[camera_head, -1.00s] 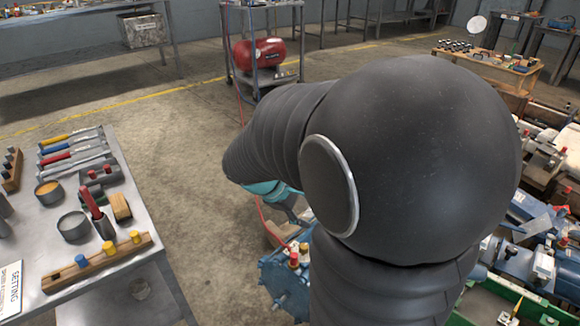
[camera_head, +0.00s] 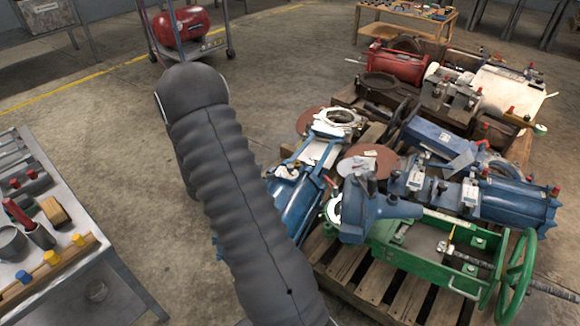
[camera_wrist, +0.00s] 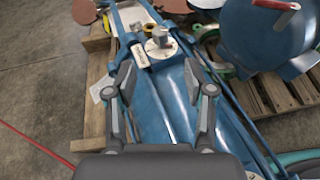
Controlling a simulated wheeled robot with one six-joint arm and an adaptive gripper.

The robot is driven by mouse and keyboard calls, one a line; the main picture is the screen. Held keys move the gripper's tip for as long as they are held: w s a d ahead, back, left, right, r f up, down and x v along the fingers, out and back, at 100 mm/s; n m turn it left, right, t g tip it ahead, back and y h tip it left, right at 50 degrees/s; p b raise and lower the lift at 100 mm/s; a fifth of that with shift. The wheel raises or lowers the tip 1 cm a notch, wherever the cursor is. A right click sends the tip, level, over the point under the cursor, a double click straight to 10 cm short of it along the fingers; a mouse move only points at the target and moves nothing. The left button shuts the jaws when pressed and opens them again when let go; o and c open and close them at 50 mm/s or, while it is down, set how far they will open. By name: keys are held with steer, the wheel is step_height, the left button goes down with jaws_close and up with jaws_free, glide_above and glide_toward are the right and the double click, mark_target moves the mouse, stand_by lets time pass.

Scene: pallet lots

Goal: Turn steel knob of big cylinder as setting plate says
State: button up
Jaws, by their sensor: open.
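In the wrist view a blue cylinder (camera_wrist: 165,105) with long tie rods runs away from me under my gripper (camera_wrist: 160,82). A small steel knob (camera_wrist: 158,37) stands on a pale round plate at its far part. A white label (camera_wrist: 140,56) lies beside the knob. My gripper is open and empty, its fingers apart above the cylinder, short of the knob. In the head view a blue cylinder (camera_head: 300,205) shows at the pallet's left, partly behind my arm; my gripper is hidden there. The lettering on the label is too small to read.
A pallet (camera_head: 385,290) carries a green frame (camera_head: 425,255) with a handwheel (camera_head: 517,278), another blue cylinder (camera_head: 510,205) and other machine parts. A tool table (camera_head: 110,265) stands at left. Bare floor lies between. In the wrist view a red hose (camera_wrist: 35,145) crosses the floor.

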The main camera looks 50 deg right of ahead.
mark_target(289, 167)
steer(key=x, duration=1.3)
steer(key=shift+d+f, duration=0.1)
jaws_close()
